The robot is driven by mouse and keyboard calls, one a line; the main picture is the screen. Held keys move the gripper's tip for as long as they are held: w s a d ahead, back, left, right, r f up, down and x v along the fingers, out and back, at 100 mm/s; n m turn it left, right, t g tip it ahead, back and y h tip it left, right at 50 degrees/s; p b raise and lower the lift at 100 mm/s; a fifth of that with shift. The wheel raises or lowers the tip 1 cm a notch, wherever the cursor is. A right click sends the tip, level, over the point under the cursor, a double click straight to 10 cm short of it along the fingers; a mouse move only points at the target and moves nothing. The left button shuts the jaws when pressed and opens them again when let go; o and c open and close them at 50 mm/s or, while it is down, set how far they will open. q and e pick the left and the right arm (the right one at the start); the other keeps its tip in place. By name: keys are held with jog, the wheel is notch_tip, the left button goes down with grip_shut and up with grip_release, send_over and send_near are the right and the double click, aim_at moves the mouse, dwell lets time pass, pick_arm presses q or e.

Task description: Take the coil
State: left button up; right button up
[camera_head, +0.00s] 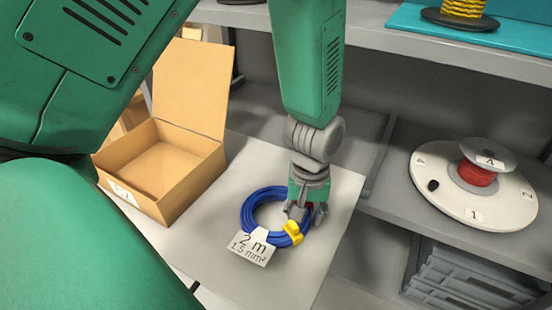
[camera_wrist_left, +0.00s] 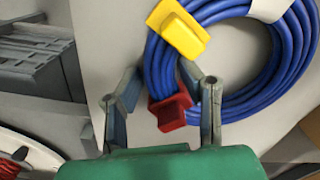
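A coil of blue cable (camera_head: 249,209) lies on the light grey surface, with a yellow clip, a red clip and a white tag reading "2 m 1.5 mm²". My left gripper (camera_head: 304,212) points down at the coil's right side, beside the yellow clip. In the left wrist view the blue coil (camera_wrist_left: 232,108) fills the top right. There the left gripper (camera_wrist_left: 160,74) has its fingers spread, with the red clip (camera_wrist_left: 170,112) and a stretch of cable between them. Whether the fingers touch the cable is unclear. My right gripper is not in view.
An open cardboard box (camera_head: 195,184) with a raised lid stands left of the coil. A yellow reel (camera_head: 462,8) is on the upper shelf. The surface in front of the coil is clear.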

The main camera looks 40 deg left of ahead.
pick_arm(q)
grip_shut()
notch_tip(320, 180, up, 10)
jog(key=p, duration=0.5)
